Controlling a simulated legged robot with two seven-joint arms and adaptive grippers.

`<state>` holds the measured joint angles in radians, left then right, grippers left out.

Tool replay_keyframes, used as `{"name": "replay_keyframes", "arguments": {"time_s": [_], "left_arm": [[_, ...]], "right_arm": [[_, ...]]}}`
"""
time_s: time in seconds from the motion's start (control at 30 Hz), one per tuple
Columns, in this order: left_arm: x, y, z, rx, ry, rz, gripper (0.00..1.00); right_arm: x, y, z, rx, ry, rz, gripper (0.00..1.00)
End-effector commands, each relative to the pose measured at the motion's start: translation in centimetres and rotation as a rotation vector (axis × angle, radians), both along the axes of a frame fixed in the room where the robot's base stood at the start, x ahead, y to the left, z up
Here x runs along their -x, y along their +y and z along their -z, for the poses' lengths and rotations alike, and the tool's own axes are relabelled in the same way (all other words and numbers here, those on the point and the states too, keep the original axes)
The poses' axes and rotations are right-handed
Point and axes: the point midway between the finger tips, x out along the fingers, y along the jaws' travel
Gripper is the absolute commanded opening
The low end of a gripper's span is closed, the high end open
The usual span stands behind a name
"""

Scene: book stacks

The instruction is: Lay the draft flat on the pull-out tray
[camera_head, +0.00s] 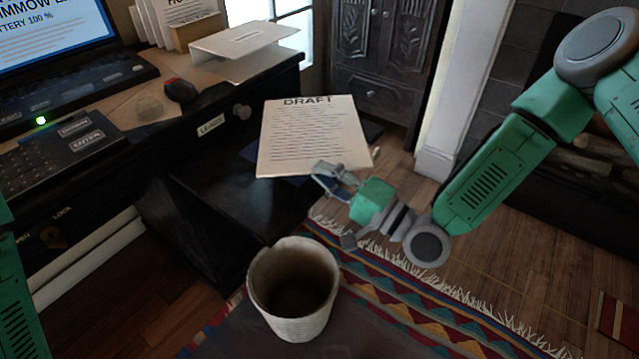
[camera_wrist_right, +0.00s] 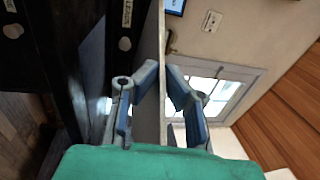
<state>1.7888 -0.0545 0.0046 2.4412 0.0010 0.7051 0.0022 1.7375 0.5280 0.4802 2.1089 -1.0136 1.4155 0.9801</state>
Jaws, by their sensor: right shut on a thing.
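The draft (camera_head: 312,138), a pale sheet headed "DRAFT" with lines of text, is held by its lower right edge, text side up toward the head camera. My right gripper (camera_head: 335,180) is shut on that edge. In the right wrist view the draft (camera_wrist_right: 151,40) shows nearly edge-on between the two fingers of my right gripper (camera_wrist_right: 158,95). The black pull-out tray (camera_head: 215,205) lies below and left of the draft, under the desk front. I cannot tell the gap between draft and tray. My left gripper is out of view; only part of my left arm shows.
A pale bin (camera_head: 293,290) stands on the patterned rug (camera_head: 420,310) in front. The desk drawer has a label and a knob (camera_head: 242,111).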

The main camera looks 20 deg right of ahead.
Motion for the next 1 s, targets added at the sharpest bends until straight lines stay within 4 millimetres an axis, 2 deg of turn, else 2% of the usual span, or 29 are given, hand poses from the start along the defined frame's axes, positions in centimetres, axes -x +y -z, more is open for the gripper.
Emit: {"name": "replay_keyframes", "arguments": {"time_s": [0.03, 0.2, 0.43, 0.6, 0.9, 1.0], "left_arm": [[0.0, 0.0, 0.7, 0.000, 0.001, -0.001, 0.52], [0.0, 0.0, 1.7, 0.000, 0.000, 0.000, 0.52], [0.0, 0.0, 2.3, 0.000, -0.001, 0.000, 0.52], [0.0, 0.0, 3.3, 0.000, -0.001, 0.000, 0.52], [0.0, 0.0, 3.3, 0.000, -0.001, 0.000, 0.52], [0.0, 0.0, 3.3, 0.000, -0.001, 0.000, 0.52]], "right_arm": [[0.0, -0.1, 1.5, -0.001, 0.002, -0.002, 0.00], [-0.1, -0.5, 4.5, -0.007, 0.002, 0.000, 0.00], [-0.1, -0.6, 6.2, -0.009, 0.001, 0.002, 0.00], [-0.1, -0.5, 8.8, -0.006, 0.001, 0.002, 0.00], [-0.1, -0.5, 9.0, -0.008, 0.001, 0.002, 0.00], [-0.1, -0.6, 9.1, -0.008, 0.002, 0.003, 0.26]]}}
